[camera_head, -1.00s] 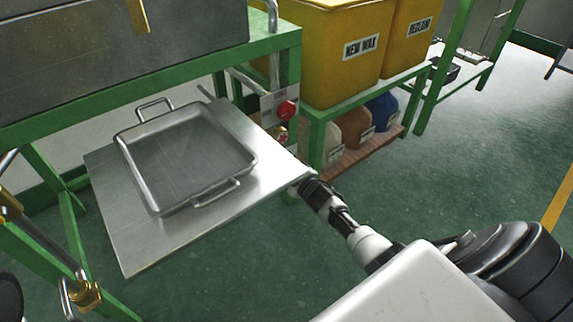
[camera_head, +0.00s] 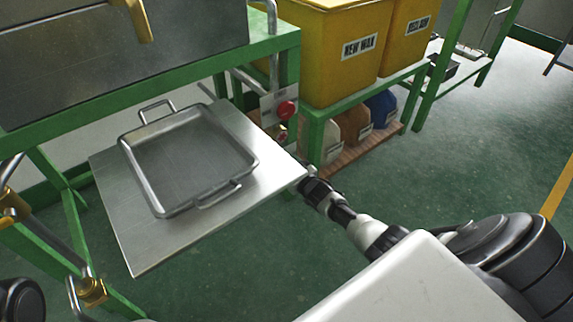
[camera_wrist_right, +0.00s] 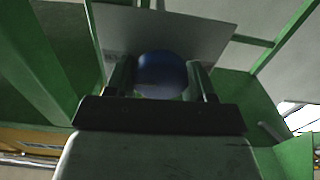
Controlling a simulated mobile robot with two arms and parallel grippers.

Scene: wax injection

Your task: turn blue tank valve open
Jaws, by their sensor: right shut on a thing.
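A round blue knob (camera_wrist_right: 161,72), which looks like the blue tank valve's handle, sits between the two fingers of my right gripper (camera_wrist_right: 160,80) in the right wrist view. The fingers are shut on its sides. In the head view my right arm reaches in from the lower right, and its wrist (camera_head: 318,190) ends at the corner of a metal plate. The blue knob and my fingertips are hidden there. My left gripper is not in view.
A metal tray (camera_head: 190,160) lies on the flat metal plate (camera_head: 150,245) beside my right wrist. Yellow bins (camera_head: 330,50) stand on a green rack. Open floor (camera_head: 480,150) lies to the right.

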